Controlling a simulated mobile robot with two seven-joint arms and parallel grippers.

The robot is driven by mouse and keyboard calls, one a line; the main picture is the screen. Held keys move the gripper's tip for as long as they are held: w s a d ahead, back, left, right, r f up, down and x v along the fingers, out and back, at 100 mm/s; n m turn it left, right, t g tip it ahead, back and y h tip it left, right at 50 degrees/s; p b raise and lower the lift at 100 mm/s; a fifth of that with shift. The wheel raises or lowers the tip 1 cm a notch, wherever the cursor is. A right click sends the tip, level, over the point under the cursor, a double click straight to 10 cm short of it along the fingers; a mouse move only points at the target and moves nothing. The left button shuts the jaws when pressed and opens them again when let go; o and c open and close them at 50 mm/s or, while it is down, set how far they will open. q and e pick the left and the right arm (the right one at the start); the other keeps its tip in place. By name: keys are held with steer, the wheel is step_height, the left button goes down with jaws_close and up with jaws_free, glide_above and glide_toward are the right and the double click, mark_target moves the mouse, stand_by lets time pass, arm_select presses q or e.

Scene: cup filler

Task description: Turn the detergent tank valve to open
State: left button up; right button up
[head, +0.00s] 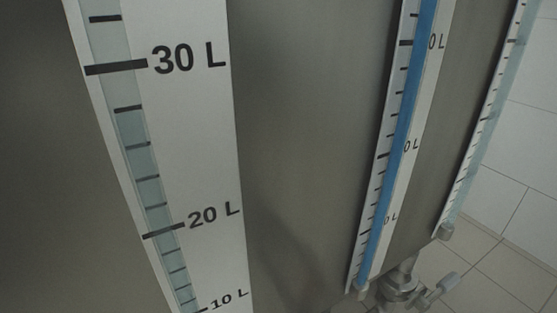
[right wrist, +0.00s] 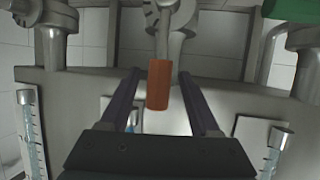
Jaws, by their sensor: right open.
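In the right wrist view, an orange valve handle (right wrist: 158,85) hangs from a grey metal valve and pipe (right wrist: 168,18) at the top. My right gripper (right wrist: 159,73) is open. Its two dark fingers lie to the left and right of the orange handle in the picture, with a gap on both sides; I cannot tell how deep the handle sits between them. No label shows which tank this valve belongs to. Neither gripper shows in the head view, which is filled by grey metal tanks (head: 300,120).
The head view shows a near level gauge (head: 190,130) marked 30 L to 10 L, a blue-filled gauge (head: 405,120) and a metal valve (head: 398,290) at lower right. In the wrist view, a green handle (right wrist: 290,10) and grey pipes stand at the upper right.

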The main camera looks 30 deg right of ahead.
steer(key=shift+s+r+p, duration=0.2)
steer(key=shift+s+p, duration=0.1)
steer(key=p+v, duration=0.3)
steer(key=v, duration=0.6)
steer(key=shift+p, duration=0.35)
steer(key=shift+s, duration=0.1)
